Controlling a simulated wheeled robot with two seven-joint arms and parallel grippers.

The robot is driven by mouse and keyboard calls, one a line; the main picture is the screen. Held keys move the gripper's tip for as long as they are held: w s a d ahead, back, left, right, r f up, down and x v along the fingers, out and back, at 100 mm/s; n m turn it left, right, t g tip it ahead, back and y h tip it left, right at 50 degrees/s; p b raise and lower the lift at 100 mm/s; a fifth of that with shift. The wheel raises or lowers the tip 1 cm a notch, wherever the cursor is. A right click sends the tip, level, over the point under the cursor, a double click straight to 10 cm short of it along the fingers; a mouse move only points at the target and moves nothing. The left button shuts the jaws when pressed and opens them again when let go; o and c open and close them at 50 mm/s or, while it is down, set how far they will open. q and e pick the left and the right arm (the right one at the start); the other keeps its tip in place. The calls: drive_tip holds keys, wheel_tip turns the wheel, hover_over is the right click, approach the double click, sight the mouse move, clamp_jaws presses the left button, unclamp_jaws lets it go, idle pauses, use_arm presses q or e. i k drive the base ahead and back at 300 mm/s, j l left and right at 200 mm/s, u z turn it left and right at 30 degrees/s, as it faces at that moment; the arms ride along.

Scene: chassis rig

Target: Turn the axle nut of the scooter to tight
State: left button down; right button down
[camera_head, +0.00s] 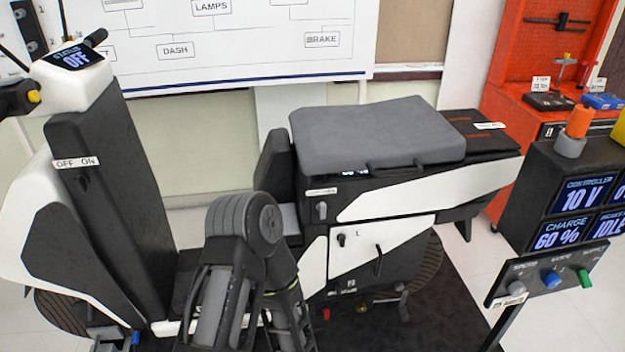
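The black and white scooter fills the left and middle of the view, with its grey seat (375,135) at the top and its front column (110,190) at the left. The rear wheel (428,265) shows partly behind the body. The front wheel (62,315) shows low at the left, partly cut off. I cannot make out which small fitting is the axle nut, or whether it is tight. One of my arms, bent at its elbow, stands in front of the scooter's middle. Neither gripper shows.
A display console (572,205) reading 10 V and 60 % stands at the right, with a knob panel (545,270) below. A red tool bench (540,60) is behind it. A whiteboard (220,35) is at the back. A dark mat (455,310) lies under the scooter.

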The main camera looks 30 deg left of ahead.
sight(400, 286)
drive_tip(key=u, duration=1.25)
drive_tip(key=z, duration=1.05)
drive_tip(key=i+l, duration=0.1)
drive_tip(key=l, duration=0.3)
drive_tip(key=i+l+z, duration=0.1)
drive_tip(key=l, duration=0.35)
drive_tip(key=i+l, duration=0.15)
drive_tip(key=l, duration=0.25)
drive_tip(key=i+l+z, duration=0.1)
drive_tip(key=l, duration=0.3)
drive_tip(key=i+l, duration=0.15)
drive_tip(key=l, duration=0.25)
